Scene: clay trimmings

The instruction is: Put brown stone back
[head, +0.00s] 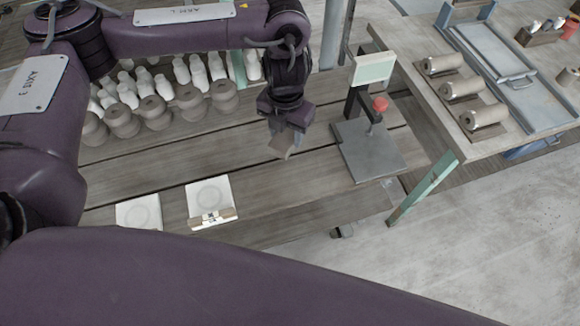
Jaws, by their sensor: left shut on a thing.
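My left gripper (287,122) hangs over the middle of the wooden bench, pointing down. It is shut on a small brown-grey block (282,147), which looks like the brown stone. The block is tilted and sticks out below the fingertips, over the bare planks. I cannot tell whether it touches the bench. The fingers hide its upper part. My right gripper is not in view.
White tiles (138,212) and (222,189) lie at the bench's front edge; a small brown-and-white piece (212,217) is on one. Clay pots (157,112) and white bottles (198,72) stand behind.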

